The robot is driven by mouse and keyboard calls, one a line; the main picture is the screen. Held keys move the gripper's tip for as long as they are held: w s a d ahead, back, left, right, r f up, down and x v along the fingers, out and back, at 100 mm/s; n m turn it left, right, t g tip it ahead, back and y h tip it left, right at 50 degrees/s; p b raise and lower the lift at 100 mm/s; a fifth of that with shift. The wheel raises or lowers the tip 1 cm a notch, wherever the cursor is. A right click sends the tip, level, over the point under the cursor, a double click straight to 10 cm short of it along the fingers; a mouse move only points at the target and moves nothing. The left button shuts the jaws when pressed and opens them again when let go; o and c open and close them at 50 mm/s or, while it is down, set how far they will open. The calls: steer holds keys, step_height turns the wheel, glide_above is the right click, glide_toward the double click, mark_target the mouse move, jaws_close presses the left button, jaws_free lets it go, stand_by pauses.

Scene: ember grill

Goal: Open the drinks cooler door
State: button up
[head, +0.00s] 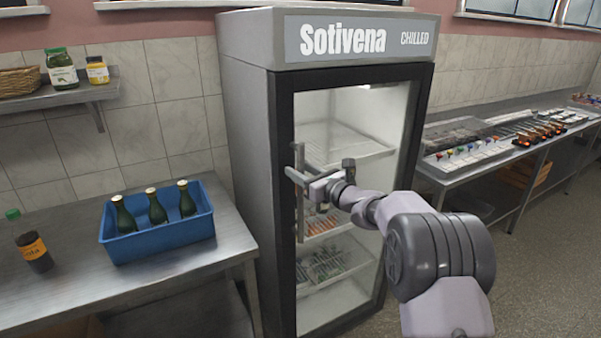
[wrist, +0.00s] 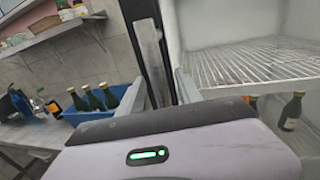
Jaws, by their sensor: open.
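The drinks cooler (head: 245,130) is a tall grey cabinet with a "Sotivena CHILLED" sign. Its black-framed glass door (head: 283,250) looks shut in the head view. A vertical metal bar handle (head: 300,218) runs along the door's left side. My gripper (head: 295,166) is at the upper part of the handle. In the wrist view, the open fingers of my gripper (wrist: 160,86) stand on either side of the handle (wrist: 151,55). I cannot tell whether either finger touches it. My gripper hides a small part of the handle in the head view.
A steel counter (head: 60,295) on the left holds a blue crate (head: 165,240) of green bottles and a dark bottle (head: 33,250). A wall shelf (head: 75,97) with jars is above. A long counter (head: 480,160) stands right. Open floor (head: 535,270) lies at right front.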

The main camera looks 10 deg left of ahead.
jaws_close()
stand_by(1.4)
